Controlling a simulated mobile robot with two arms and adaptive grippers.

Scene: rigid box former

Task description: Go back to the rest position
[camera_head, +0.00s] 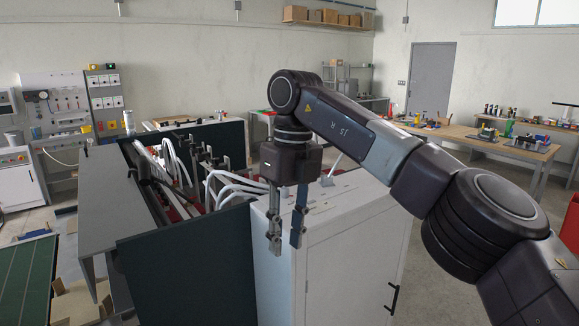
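My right arm comes in from the right edge and bends over in the middle of the head view. My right gripper (286,243) hangs fingers-down in front of the near corner of the white cabinet (345,245). Its two fingers are apart with a narrow gap, and nothing shows between them. My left gripper and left arm are not in view. The rigid box former (185,265), with dark green side panels, stands left of the gripper, with white hoses (172,158) and red parts inside.
A wooden workbench (490,139) with tools stands at the back right, near a grey door (431,80). A control panel (78,105) is at the back left. Open floor lies between the cabinet and the workbench.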

